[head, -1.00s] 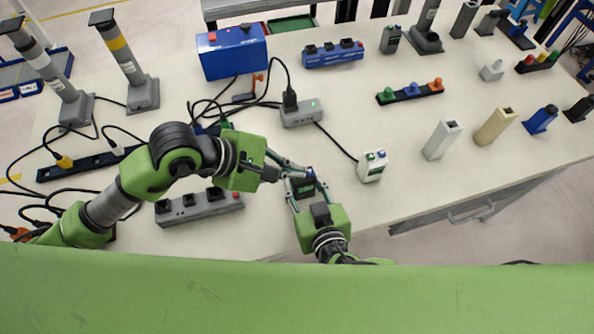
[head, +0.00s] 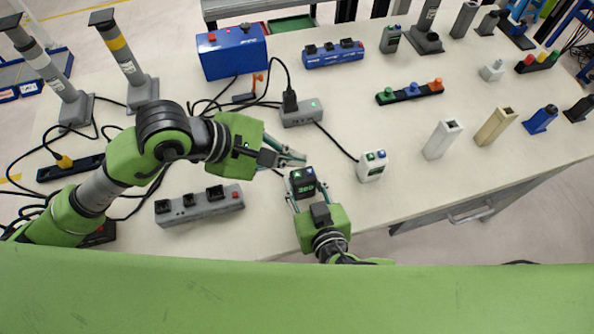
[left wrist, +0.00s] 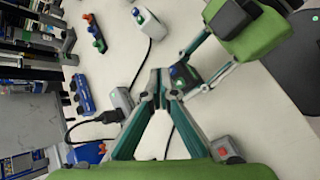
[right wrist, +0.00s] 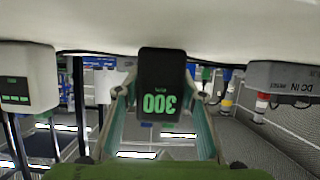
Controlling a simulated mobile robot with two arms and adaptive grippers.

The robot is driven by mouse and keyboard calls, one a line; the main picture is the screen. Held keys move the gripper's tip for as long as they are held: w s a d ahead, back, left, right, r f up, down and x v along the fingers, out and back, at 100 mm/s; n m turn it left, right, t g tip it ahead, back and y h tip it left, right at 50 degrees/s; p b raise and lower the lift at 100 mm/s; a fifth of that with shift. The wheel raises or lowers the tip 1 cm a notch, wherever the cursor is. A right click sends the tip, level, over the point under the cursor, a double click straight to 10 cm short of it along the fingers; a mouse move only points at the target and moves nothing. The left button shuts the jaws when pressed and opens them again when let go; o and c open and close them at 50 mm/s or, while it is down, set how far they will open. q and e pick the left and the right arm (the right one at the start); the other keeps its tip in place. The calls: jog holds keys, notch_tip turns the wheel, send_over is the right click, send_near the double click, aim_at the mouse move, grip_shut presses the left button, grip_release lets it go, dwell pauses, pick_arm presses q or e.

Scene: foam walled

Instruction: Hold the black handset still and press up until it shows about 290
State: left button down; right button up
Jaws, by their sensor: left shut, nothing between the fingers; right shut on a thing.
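The black handset (head: 303,182) stands upright near the table's front edge, with a green display and coloured buttons on top. My right gripper (head: 306,192) is shut on its sides. In the right wrist view the handset (right wrist: 162,80) shows upside-down green digits that read 300. My left gripper (head: 300,158) is shut and empty, just behind the handset's top in the head view and apart from it. In the left wrist view its closed fingertips (left wrist: 160,85) are beside the handset (left wrist: 184,80), whose blue and green buttons show. The button labels cannot be read.
A white handset (head: 372,165) stands close on the right. A grey box (head: 301,113) with a black plug and cables lies behind. A grey power strip (head: 199,206) lies to the left. Several upright blocks stand farther right. The table between is clear.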

pick_arm(q)
jog(key=shift+r, duration=1.2)
pick_arm(e)
jog(key=o, duration=1.2)
jog(key=shift+o, duration=0.2)
jog(key=shift+s, duration=0.1)
